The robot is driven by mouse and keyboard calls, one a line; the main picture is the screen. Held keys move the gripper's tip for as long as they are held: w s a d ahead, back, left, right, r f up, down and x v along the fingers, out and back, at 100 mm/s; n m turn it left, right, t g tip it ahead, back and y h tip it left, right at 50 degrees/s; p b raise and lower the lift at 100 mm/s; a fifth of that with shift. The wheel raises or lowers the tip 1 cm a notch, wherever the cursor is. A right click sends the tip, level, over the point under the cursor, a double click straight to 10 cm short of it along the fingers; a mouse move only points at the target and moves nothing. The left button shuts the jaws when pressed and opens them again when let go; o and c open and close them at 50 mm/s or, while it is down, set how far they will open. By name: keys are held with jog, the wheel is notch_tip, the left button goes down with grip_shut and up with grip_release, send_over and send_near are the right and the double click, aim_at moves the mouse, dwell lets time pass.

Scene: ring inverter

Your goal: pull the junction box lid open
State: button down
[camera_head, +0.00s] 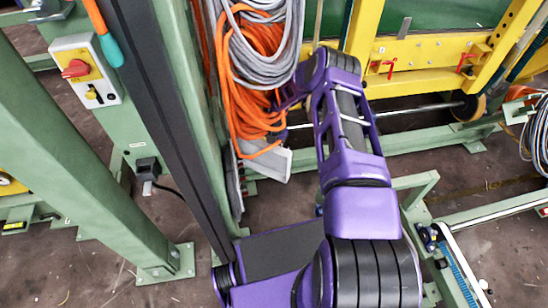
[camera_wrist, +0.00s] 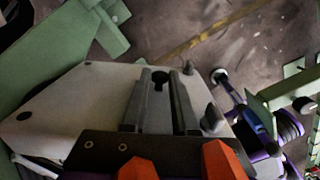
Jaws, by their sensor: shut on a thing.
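The junction box lid (camera_wrist: 75,108) fills the left and middle of the wrist view as a light grey panel with small dark holes near its corners. My gripper (camera_wrist: 160,79) reaches over it with two dark fingers. They are close together on a small dark handle between their tips. Orange parts of the gripper show at the bottom edge. In the head view, a light grey piece (camera_head: 276,164), apparently the box, shows below the hanging cables. My arm and the cables hide the gripper there. I cannot tell how far the lid is open.
Orange and grey cable coils (camera_head: 262,70) hang close beside my arm. Green posts (camera_head: 85,165) and a panel with a red switch (camera_head: 82,70) stand at the left. A yellow frame (camera_head: 425,50) crosses the back. Some floor (camera_head: 500,270) is bare at the lower right.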

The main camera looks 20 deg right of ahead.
jog(key=shift+w+d+n, duration=0.2)
jog(key=shift+w+n, duration=0.3)
jog(key=shift+w, duration=0.15)
jog(key=shift+w+d+n, duration=0.15)
jog(key=shift+w+n, duration=0.35)
jog(key=shift+w, duration=0.15)
jog(key=c, duration=0.7)
grip_release()
jog(key=shift+c, duration=0.2)
